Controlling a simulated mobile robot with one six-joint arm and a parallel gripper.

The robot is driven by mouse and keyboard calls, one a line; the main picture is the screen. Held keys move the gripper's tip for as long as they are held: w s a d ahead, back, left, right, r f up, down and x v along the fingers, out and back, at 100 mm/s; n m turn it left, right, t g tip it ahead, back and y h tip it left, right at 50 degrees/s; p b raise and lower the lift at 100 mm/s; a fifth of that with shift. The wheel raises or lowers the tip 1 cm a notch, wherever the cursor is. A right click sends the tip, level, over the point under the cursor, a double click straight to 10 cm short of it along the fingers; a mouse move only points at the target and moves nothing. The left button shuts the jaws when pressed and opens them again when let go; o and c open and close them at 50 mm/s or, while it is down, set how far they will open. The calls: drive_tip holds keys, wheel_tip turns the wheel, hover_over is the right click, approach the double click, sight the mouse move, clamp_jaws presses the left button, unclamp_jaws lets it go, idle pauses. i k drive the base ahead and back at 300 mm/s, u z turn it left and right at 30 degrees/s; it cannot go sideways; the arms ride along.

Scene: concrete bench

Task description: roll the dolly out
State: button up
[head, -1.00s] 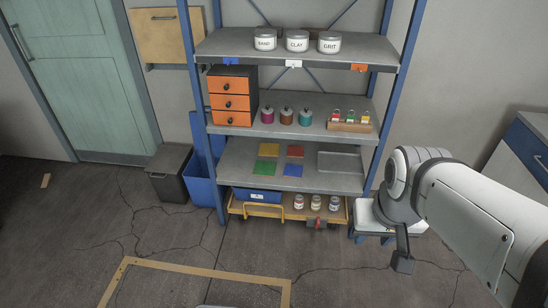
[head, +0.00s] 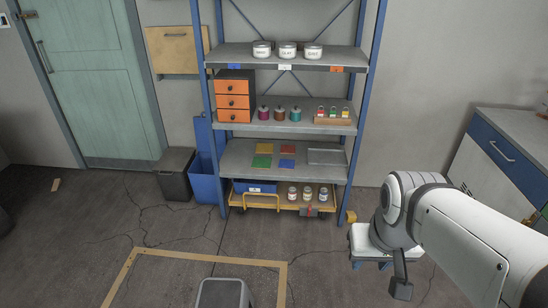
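The dolly (head: 268,205) is a low yellow platform under the bottom shelf of the rack. A yellow handle loop shows at its front left, and a red and grey piece (head: 310,211) sits at its front right edge. It carries a blue bin (head: 255,187) on the left and three small jars (head: 307,194) on the right. My gripper (head: 401,289) hangs at the lower right, in front of a low white-topped stool and well apart from the dolly. Its fingers are too small and dark to tell open from shut.
The shelving rack (head: 290,148) stands over the dolly. A grey bin (head: 174,176) and a blue container (head: 206,182) stand to its left. A tan floor outline (head: 212,258) lies in front, with a grey object (head: 224,294) at the bottom edge. The floor before the dolly is clear.

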sight(283, 186)
drive_tip(key=z, duration=0.5)
drive_tip(key=i, duration=2)
drive_tip(key=u, duration=0.6)
drive_tip(key=k, duration=0.9)
drive_tip(key=u, duration=0.15)
drive_tip(key=i, duration=0.9)
drive_tip(key=z, duration=0.1)
